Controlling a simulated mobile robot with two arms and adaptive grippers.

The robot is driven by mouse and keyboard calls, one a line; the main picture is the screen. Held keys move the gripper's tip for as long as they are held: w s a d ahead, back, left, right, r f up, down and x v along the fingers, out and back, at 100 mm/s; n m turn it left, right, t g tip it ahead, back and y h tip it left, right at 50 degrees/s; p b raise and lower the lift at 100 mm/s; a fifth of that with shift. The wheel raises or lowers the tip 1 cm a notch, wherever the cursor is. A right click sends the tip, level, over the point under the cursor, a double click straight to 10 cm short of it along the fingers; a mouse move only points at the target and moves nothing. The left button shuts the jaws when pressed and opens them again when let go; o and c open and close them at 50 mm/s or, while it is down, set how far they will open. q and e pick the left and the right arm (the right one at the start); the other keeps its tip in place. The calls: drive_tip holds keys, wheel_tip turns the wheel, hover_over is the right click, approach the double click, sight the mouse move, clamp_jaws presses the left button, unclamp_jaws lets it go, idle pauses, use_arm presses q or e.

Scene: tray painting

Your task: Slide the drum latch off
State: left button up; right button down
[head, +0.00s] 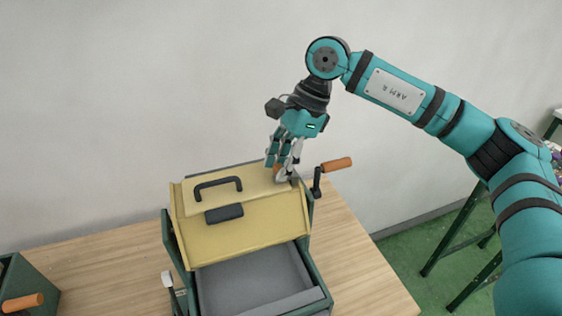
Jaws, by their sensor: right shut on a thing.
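A green box (317,277) with a yellow lid (240,236) stands on the wooden table. The lid carries a black arched handle (218,182) and a dark block (224,214). My right gripper (284,177) reaches down from above to the lid's back right corner. It is shut on a small part there, which I take to be the drum latch; the fingers hide most of it, and a bit of orange shows between them. I cannot tell whether the latch has shifted. My left gripper is not in view.
A crank with an orange grip (337,164) sticks out right of the box, close to my right gripper. A white-tipped lever (168,279) stands at the box's left. Another green box with an orange grip (23,302) is at far left. The table (357,268) is clear at right.

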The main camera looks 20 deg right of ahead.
sight(258, 186)
drive_tip(key=a+b, duration=0.1)
drive_tip(key=a, duration=0.1)
drive_tip(key=shift+a+f+b, duration=0.1)
drive_tip(key=shift+a+b, duration=0.2)
drive_tip(key=shift+a, duration=0.2)
drive_tip(key=c, duration=1.4)
unclamp_jaws()
drive_tip(key=o, duration=0.4)
drive_tip(key=shift+a, duration=0.15)
drive_tip(key=shift+c, duration=0.2)
drive_tip(key=shift+r, duration=0.2)
drive_tip(key=v, duration=1.2)
drive_tip(key=shift+s, duration=0.1)
